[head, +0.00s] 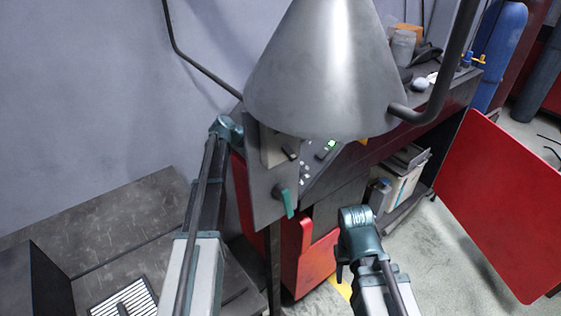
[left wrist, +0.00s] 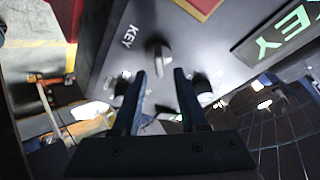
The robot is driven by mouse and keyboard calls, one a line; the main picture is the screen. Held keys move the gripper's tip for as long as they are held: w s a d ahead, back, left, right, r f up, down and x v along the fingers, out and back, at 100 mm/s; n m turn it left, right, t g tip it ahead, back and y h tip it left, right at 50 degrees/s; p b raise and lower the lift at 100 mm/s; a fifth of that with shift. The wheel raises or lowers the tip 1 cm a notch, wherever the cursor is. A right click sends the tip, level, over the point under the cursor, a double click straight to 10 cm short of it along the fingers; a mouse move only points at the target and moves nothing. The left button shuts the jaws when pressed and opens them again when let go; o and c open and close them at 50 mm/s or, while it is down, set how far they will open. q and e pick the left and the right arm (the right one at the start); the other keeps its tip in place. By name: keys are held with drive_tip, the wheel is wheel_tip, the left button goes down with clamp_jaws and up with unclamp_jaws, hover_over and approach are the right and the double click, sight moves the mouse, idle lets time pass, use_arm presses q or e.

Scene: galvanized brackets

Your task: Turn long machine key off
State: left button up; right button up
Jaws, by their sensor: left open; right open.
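The control panel (head: 262,205) of the machine is at the centre of the head view. The key appears between and just beyond the fingertips; I see no contact. In the head view my left arm reaches to the panel, but its fingers cannot be made out. My right gripper (head: 345,262) is low in front of the machine, away from the panel, its fingers barely showing.
A large grey metal cone (head: 325,70) hangs over the panel and hides part of it. A dark plate with green KEY lettering (left wrist: 285,32) is beside the key. A red board (head: 505,205) stands at right.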

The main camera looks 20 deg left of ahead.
use_arm(q)
drive_tip(key=shift+b+x, duration=0.45)
drive_tip(key=shift+x, duration=0.7)
clamp_jaws()
